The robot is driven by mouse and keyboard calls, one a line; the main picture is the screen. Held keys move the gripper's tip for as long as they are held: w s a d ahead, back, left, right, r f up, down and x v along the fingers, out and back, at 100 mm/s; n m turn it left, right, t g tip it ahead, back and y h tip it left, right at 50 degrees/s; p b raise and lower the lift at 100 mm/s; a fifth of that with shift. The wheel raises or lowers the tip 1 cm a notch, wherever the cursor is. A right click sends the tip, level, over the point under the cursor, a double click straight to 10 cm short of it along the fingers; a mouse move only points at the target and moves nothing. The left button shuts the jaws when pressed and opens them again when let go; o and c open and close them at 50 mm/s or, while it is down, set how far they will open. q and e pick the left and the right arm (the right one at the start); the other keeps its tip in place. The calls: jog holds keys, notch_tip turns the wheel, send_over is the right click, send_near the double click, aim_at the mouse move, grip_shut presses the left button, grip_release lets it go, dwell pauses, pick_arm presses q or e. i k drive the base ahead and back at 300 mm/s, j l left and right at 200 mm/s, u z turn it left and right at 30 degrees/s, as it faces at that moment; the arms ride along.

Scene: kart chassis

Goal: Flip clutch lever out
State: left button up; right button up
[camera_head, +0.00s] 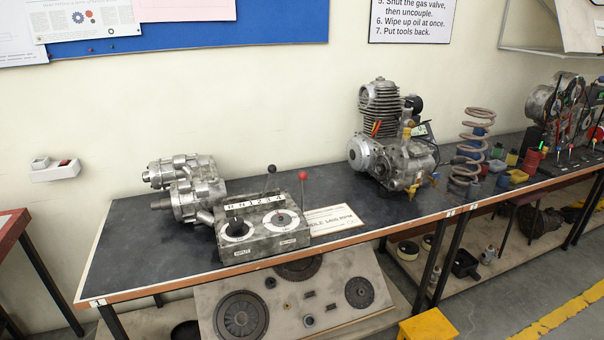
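A grey metal control box (263,237) stands on the workbench, in front of a gearbox-like metal casting (192,193). Two upright levers show at the box: one with a black knob (271,169) and one with a red knob (303,176). The box top has two white round dials, and a strip above them carries gear marks. The frame does not show clearly which lever is the clutch lever. Neither of my grippers is in view.
A finned engine (380,140) and a coil spring (473,145) stand on the bench to the right. A white card (334,218) lies beside the box. The bench top (130,240) is clear at left. A yellow block (428,326) sits on the floor in front.

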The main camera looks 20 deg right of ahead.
aim_at(302, 176)
jog(key=i+l+u, duration=0.2)
jog(key=l, duration=0.35)
jog(key=i+l+u, duration=0.2)
jog(key=l, duration=0.35)
jog(key=i+l+u, duration=0.2)
jog(key=l, duration=0.4)
jog(key=i+l+u, duration=0.1)
jog(key=l+u, duration=0.15)
jog(key=l, duration=0.35)
jog(key=l+u, duration=0.2)
jog(key=l, duration=0.4)
jog(key=i, duration=0.05)
